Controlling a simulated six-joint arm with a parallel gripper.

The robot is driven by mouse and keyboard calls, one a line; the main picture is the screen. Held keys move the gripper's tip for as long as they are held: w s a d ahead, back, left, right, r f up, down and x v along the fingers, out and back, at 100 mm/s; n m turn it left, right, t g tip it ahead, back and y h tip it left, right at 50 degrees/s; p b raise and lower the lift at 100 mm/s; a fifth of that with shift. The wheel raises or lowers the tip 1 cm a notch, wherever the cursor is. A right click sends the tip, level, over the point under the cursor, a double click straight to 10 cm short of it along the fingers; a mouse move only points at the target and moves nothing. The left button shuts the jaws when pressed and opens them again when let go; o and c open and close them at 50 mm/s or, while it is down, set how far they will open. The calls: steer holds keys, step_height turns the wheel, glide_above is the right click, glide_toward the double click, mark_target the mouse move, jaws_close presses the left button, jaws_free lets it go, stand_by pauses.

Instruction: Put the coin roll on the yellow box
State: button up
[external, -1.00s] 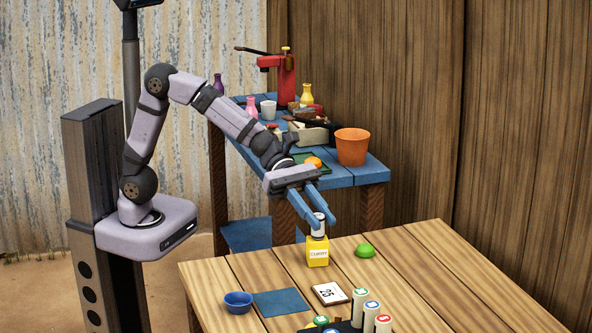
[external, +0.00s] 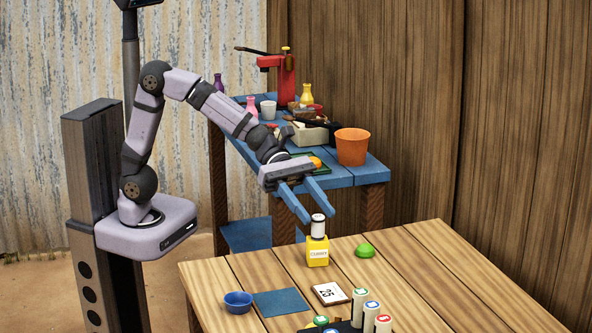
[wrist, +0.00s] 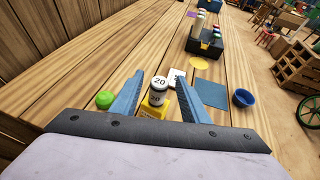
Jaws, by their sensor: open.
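The coin roll (external: 318,225), a short white cylinder with dark bands, stands upright on top of the yellow box (external: 318,250) on the wooden table. In the wrist view the coin roll (wrist: 158,91) shows the number 20 and the yellow box (wrist: 152,111) is partly hidden beneath it. My gripper (external: 317,209) is open and empty, with its blue fingers above and behind the coin roll, apart from it. In the wrist view the fingers (wrist: 158,90) appear on either side of the roll.
A green rounded object (external: 365,250) lies right of the box. A number card (external: 330,293), a blue mat (external: 281,303) and a blue bowl (external: 238,302) lie nearer the front. Several upright rolls stand in a dark holder (external: 345,328). A blue bench (external: 360,175) stands behind.

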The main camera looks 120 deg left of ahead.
steer(key=v, duration=0.9)
steer(key=shift+s+a+r+p, duration=0.15)
steer(key=shift+s+a+p, duration=0.05)
steer(key=shift+s+p, duration=0.15)
steer(key=s+a+f+m+g+y, duration=0.2)
steer(key=s+f+m+g+y, duration=0.3)
steer(key=s+f+m, duration=0.8)
steer(key=s+a+f+m+g+y, duration=0.2)
steer(key=s+f+m+g, duration=0.4)
steer(key=s+f+m, duration=0.65)
steer(key=w+d+r+m, duration=0.2)
steer(key=w+d+m, duration=0.1)
steer(key=d+m, duration=0.15)
step_height(320, 180, up, 20)
steer(key=p, duration=2)
steer(key=shift+d+r, duration=0.15)
steer(key=shift+d, duration=0.05)
